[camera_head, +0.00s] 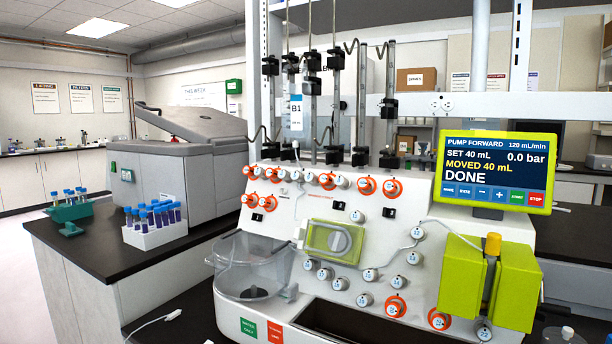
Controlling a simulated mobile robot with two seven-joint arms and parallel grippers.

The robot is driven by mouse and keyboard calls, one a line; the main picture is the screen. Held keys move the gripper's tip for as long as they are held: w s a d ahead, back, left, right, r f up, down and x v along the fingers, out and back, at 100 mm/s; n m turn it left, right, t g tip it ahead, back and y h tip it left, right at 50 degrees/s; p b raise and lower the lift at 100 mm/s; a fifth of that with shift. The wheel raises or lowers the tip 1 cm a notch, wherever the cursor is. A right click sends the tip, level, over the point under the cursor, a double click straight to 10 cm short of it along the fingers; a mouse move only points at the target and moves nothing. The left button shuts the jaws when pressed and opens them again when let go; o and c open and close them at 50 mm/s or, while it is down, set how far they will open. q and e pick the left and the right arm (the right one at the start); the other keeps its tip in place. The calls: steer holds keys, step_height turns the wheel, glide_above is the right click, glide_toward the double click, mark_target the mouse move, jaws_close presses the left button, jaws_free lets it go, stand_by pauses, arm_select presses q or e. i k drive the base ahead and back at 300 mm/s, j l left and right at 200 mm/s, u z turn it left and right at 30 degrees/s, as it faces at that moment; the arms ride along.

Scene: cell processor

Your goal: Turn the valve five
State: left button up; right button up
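The cell processor (380,225) is a white machine with many small round numbered valve knobs on its sloped front. A row of knobs runs along its upper edge, some with orange collars, such as one knob (392,188) at the row's right end, and some plain white, such as one (310,178) near the middle. Most numbers are too small to read, so I cannot tell which knob is valve five. Neither of my grippers is in view.
A pump screen (496,172) reads DONE, MOVED 40 mL. Lime-green blocks (517,284) flank a yellow-capped part at the lower right. A clear bowl (247,278) is at the front left. Syringes (361,105) stand above the knobs. A tube rack (157,236) stands on the left bench.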

mark_target(296, 176)
steer(key=i+j+z, duration=0.2)
steer(key=z, duration=0.3)
steer(key=i+j+z, duration=0.15)
steer(key=j+z, duration=0.3)
steer(key=l, duration=0.1)
